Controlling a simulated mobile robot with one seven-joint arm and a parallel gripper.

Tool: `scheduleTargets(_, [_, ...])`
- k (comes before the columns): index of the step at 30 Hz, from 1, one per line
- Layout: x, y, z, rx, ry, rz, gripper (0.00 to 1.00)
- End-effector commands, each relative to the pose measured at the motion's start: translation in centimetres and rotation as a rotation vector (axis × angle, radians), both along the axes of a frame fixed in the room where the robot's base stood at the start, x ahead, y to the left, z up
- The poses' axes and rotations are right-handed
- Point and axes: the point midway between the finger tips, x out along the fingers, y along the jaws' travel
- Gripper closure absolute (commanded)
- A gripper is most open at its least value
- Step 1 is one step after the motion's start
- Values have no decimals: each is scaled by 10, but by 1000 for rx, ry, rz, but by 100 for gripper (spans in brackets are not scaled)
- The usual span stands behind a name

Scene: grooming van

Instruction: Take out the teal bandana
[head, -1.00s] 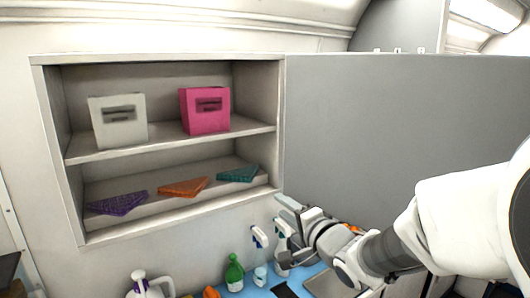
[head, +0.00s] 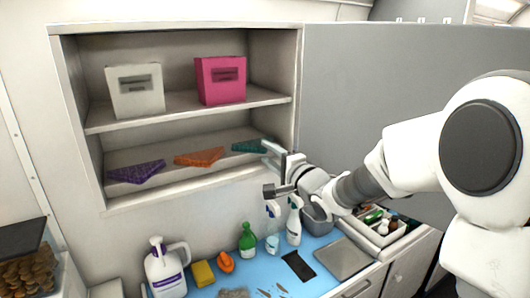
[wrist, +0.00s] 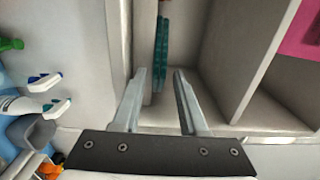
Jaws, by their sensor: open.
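The teal bandana (head: 249,146) is a folded triangle at the right end of the lower shelf (head: 187,178) of an open wall cabinet. To its left on that shelf lie an orange bandana (head: 199,157) and a purple bandana (head: 136,172). My gripper (head: 268,169) is at the cabinet's lower right front, close to the teal bandana. In the wrist view my gripper (wrist: 160,75) is open and empty, with the teal bandana (wrist: 161,45) ahead of and between the fingers, slightly left. I cannot tell how far the fingertips are from it.
The upper shelf holds a white bin (head: 135,91) and a pink bin (head: 220,79). The grey cabinet door (head: 380,90) stands open at right. Below, a blue counter mat (head: 265,265) holds a white jug (head: 166,268), a green bottle (head: 247,242) and spray bottles (head: 294,222).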

Motion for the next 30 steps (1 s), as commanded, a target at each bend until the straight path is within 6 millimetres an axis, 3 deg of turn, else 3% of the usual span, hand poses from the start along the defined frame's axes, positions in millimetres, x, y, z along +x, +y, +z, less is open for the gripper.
scheduleTargets(15, [10, 7, 0, -1, 1, -1, 58])
scheduleTargets(30, [10, 7, 0, 0, 0, -1, 100])
